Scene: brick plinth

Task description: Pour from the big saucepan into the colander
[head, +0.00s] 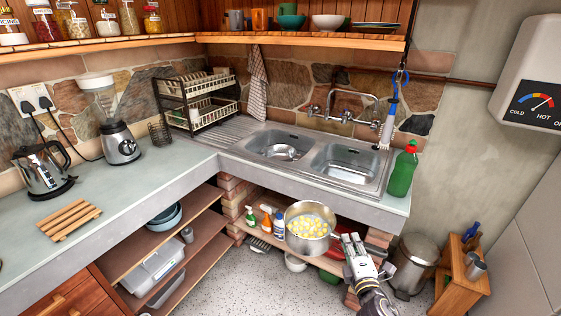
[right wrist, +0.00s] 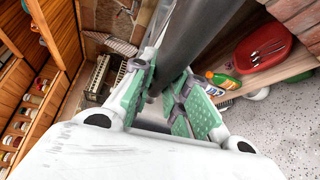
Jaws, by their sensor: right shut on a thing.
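The big saucepan (head: 303,243) is silver and holds several yellow, round pieces. It looks about level and shows in front of the counter edge, below the sink in the head view. My right gripper (head: 350,243) is at its right side, shut on its handle. In the right wrist view a dark grey bar, apparently the handle (right wrist: 205,40), runs between the green-padded fingers (right wrist: 165,100). My left gripper is out of view.
The sink's right basin (head: 345,163) is empty. A wall tap (head: 345,112) stands behind the basins. A green bottle (head: 402,170) is at the counter's right end. A dish rack (head: 198,100) stands left of the sink.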

